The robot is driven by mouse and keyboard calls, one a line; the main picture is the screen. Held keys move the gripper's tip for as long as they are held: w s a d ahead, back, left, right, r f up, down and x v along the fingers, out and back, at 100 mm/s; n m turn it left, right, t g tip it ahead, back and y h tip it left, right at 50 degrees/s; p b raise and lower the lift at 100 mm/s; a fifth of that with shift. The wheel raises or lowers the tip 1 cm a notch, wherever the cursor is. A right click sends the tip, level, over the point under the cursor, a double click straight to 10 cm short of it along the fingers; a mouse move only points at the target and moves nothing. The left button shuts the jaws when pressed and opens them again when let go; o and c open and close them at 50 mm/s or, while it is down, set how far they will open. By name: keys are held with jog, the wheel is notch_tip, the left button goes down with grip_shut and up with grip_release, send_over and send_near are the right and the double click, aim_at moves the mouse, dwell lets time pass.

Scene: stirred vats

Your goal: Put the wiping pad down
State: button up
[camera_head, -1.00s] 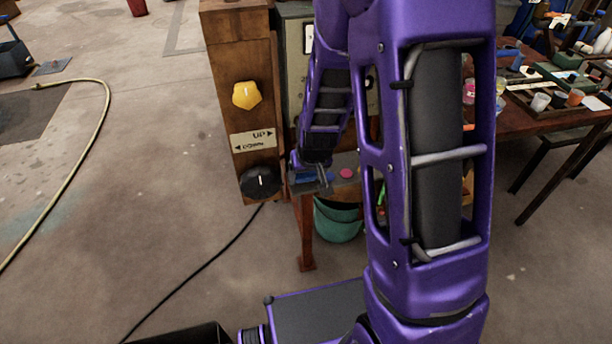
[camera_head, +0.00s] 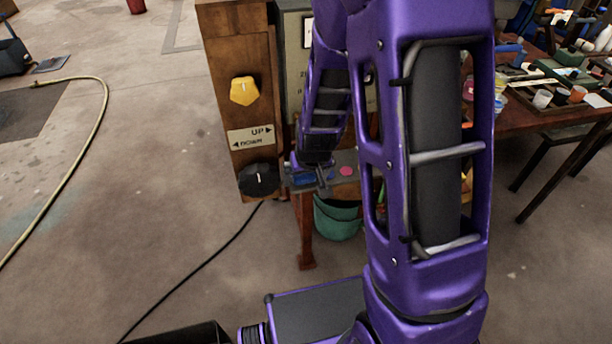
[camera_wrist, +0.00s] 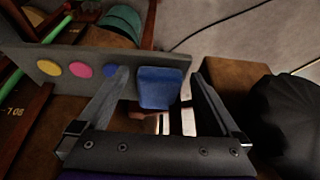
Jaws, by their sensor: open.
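The wiping pad, a small blue block (camera_wrist: 158,88), is at the end of a grey ledge (camera_wrist: 45,52) in the wrist view. It appears to rest on the ledge, beside a blue dot (camera_wrist: 113,71). My gripper (camera_wrist: 161,78) is open, with one finger on each side of the pad and a visible gap to the right finger. Whether the left finger touches it I cannot tell. In the head view my gripper (camera_head: 314,183) is small at the ledge, and the pad is mostly hidden by it.
A pink dot (camera_wrist: 79,71) and a yellow dot (camera_wrist: 48,67) mark the ledge. A wooden post with a yellow knob (camera_head: 244,91) and a black knob (camera_head: 258,179) stands left of my gripper. A green bucket (camera_head: 337,218) hangs below. A cluttered table (camera_head: 535,118) is at right.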

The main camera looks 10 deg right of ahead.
jog(key=p+v, duration=0.3)
jog(key=v, duration=0.9)
